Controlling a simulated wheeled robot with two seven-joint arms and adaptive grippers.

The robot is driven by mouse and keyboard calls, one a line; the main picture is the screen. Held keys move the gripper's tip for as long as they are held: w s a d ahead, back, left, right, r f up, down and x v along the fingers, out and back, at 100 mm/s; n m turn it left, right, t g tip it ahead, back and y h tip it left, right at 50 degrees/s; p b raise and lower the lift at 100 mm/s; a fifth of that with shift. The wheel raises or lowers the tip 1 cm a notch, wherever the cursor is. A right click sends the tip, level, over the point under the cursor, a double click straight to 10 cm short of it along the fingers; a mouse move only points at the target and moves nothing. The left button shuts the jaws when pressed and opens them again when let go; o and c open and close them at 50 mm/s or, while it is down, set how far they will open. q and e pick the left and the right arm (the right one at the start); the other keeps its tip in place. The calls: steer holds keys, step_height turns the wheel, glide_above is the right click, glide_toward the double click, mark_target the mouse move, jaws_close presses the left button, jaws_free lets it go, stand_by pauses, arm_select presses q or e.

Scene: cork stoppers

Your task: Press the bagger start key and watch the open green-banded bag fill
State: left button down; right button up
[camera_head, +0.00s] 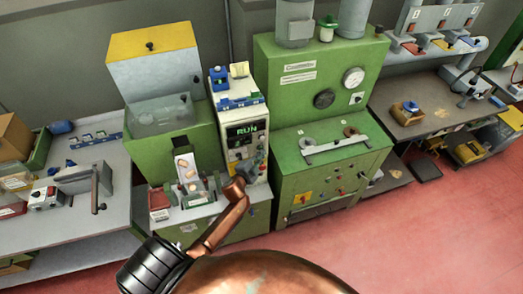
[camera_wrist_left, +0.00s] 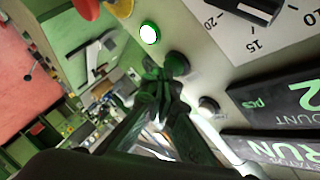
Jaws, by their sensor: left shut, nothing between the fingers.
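The bagger's control panel (camera_head: 243,145) stands at the centre of the head view, its display (camera_head: 246,129) reading RUN in green. My left gripper (camera_head: 254,163) is at the lower part of this panel. In the left wrist view its fingers (camera_wrist_left: 166,84) are shut and empty, with tips at a dark round key (camera_wrist_left: 178,64); whether they touch it I cannot tell. A green lamp (camera_wrist_left: 150,33) beside that key is lit. The counter display (camera_wrist_left: 288,100) shows 2 pcs. A pale chute (camera_head: 185,163) holds corks; I cannot make out a green-banded bag below it.
A green machine (camera_head: 335,88) with gauges stands right of the panel. A grey bench (camera_head: 60,225) is at far left, another (camera_head: 430,115) at right. Red floor (camera_head: 430,220) is open at lower right.

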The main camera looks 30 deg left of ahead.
arm_select(q)
steer(key=shift+s+d, duration=0.45)
steer(key=shift+d, duration=0.05)
steer(key=shift+s+d+p, duration=0.45)
steer(key=shift+s+d, duration=1.15)
steer(key=shift+d, duration=0.3)
